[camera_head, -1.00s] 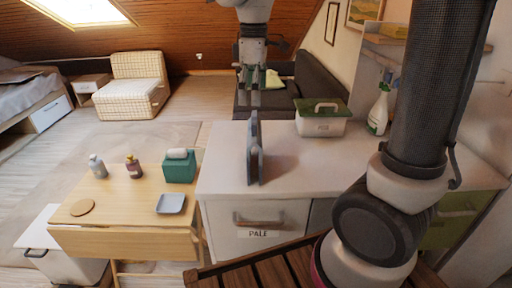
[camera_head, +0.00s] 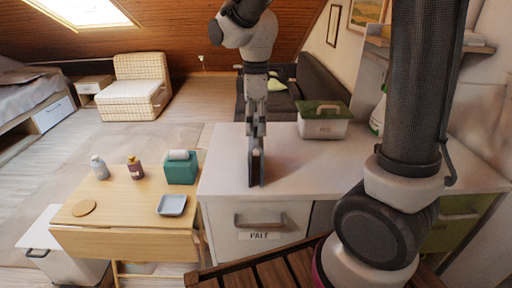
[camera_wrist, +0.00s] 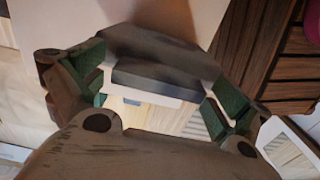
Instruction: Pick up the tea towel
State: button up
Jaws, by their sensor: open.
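A dark grey, thin upright thing (camera_head: 256,168) stands on the white counter (camera_head: 222,165). It looks like the tea towel hung on a stand, but I cannot tell for certain. My gripper (camera_head: 256,134) is right above it, pointing down, and hides its upper part. In the wrist view my gripper (camera_wrist: 155,92) is open, with green finger pads to left and right. The grey thing (camera_wrist: 160,78) lies across the gap between the pads, with no clear grip on it.
A white box with a green lid (camera_head: 324,122) and a spray bottle (camera_head: 378,114) stand right on the counter. A small wooden table (camera_head: 122,205) at left holds two bottles, a green tissue box (camera_head: 181,170) and a blue dish (camera_head: 172,204). A dark sofa (camera_head: 320,82) is behind.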

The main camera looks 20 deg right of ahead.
jog(key=c, duration=1.2)
jog(key=shift+o, duration=0.2)
jog(key=shift+r, duration=0.15)
